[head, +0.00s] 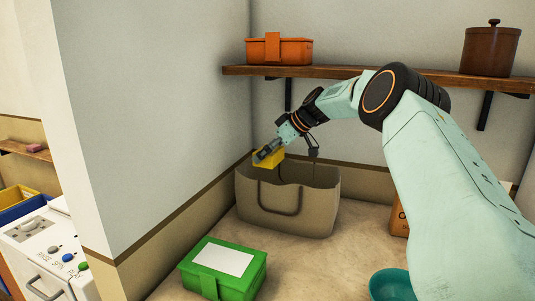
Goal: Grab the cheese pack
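A yellow block, which looks like the cheese pack (273,160), is at the left rear rim of an open beige bag (312,214). My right gripper (265,154), on the arm coming in from the right, is at the yellow block with its fingers closed against it. The block appears held at the height of the bag's opening; whether it touches the rim I cannot tell. Part of the block is hidden by the fingers. My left gripper is not in view.
A green box (226,267) with a white label stands in front of the bag. A teal bowl (391,285) and a cardboard box (399,222) are at the right, partly behind my arm. A wooden shelf (340,73) above holds an orange box (279,51) and a brown pot (490,50).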

